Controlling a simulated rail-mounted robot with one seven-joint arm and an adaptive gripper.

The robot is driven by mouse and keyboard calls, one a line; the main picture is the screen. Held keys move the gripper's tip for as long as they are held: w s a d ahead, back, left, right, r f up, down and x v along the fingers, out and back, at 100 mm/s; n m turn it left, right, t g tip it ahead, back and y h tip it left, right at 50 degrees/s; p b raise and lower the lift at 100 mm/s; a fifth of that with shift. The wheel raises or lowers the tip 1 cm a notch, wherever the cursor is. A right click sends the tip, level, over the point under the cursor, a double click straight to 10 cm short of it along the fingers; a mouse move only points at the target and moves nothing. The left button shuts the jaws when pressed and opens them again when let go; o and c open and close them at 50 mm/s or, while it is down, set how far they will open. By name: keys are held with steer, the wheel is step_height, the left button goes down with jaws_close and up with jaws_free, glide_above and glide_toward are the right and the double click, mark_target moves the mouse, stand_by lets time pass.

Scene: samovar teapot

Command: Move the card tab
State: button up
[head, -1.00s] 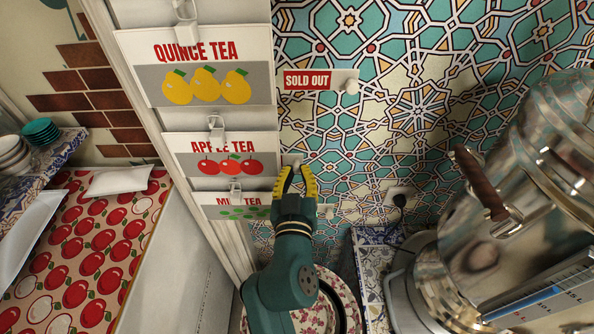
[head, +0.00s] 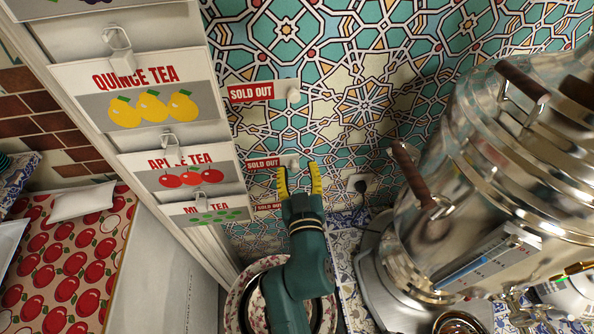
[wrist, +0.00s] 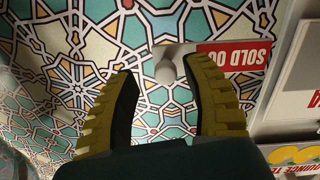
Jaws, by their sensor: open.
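Red SOLD OUT card tabs stick out to the right of the tea cards, each with a pale round knob: the upper tab (head: 251,92) beside quince tea, the middle tab (head: 263,163) beside apple tea, and a lower tab (head: 267,208) beside the bottom card, partly hidden. My gripper (head: 299,168) is open and empty, with its yellow-edged fingertips close to the middle tab's knob.
The quince tea card (head: 150,95), apple tea card (head: 185,175) and bottom card (head: 210,215) hang on a white panel at left. Patterned tiles (head: 370,60) lie behind. A large metal samovar (head: 480,150) stands close on the right. A floral plate (head: 235,300) lies below my arm.

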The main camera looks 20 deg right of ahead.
steer(key=shift+s+a, duration=0.1)
steer(key=v, duration=1.1)
steer(key=shift+s, duration=0.4)
